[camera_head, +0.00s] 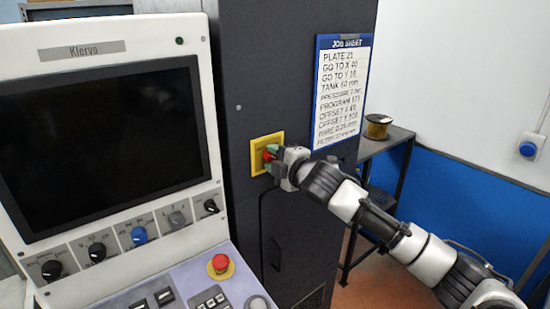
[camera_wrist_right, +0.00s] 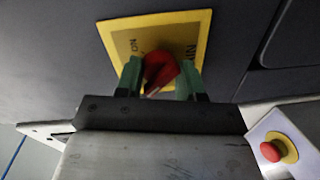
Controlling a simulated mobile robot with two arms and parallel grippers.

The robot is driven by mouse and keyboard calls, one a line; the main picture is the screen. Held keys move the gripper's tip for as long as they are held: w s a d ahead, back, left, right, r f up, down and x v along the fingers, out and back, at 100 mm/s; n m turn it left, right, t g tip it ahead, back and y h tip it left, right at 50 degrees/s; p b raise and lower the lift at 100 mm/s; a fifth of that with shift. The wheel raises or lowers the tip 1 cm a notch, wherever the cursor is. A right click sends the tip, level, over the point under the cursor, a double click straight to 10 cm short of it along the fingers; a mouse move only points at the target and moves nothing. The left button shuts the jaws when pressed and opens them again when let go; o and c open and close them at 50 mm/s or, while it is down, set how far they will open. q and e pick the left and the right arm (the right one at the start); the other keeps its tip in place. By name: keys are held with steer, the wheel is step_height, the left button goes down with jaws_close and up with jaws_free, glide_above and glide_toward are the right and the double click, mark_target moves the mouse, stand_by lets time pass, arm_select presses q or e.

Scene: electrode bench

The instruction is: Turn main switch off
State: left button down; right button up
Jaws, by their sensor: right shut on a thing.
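The main switch is a red rotary handle (camera_wrist_right: 160,70) on a yellow plate (camera_head: 257,143) fixed to the dark cabinet front. In the right wrist view the yellow plate (camera_wrist_right: 195,30) carries the letters "ON" and part of "MAIN". My right gripper (camera_head: 268,158) reaches the switch from the right. In the right wrist view its two green fingertips (camera_wrist_right: 160,80) are on either side of the red handle, shut on it. In the head view the gripper covers most of the handle. My left gripper is not in view.
A control panel with a dark screen (camera_head: 105,150) and several knobs stands left of the switch. A red emergency button (camera_head: 220,263) sits on its lower console. A job sheet (camera_head: 342,90) hangs above right. A small table (camera_head: 393,138) holds a spool (camera_head: 377,126).

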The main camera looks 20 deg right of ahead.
steer(key=shift+r, duration=0.1)
steer(key=o, duration=0.9)
steer(key=b+v, duration=0.4)
steer(key=v, duration=0.7)
